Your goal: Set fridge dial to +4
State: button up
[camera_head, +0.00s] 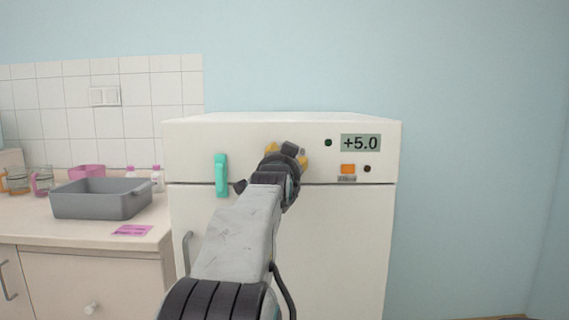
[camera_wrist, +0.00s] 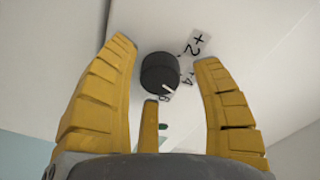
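The fridge dial (camera_wrist: 160,73) is a round black knob with a white pointer line on its lower right edge. Labels "+2" (camera_wrist: 197,43) and "+4" (camera_wrist: 187,78) are printed beside it, with a third, hard-to-read label below. The pointer lies between "+4" and that lower label. The display (camera_head: 360,143) on the white fridge (camera_head: 330,250) reads +5.0. My gripper (camera_wrist: 165,54) is open, its yellow fingers spread either side of the dial with visible gaps. In the head view, my gripper (camera_head: 287,153) is at the fridge's upper panel and hides the dial.
A green handle (camera_head: 221,175) sticks out left of my gripper. An orange button (camera_head: 348,169) and small dark round spots are right of it.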

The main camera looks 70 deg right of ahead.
jog(key=c, duration=1.1)
jog(key=shift+n+b, duration=1.3)
jog(key=shift+n, duration=0.7)
jog(key=o, duration=1.2)
jog(key=shift+a, duration=0.15)
jog(key=v, duration=1.1)
jog(key=shift+a+f, duration=0.3)
jog(key=shift+a, duration=0.1)
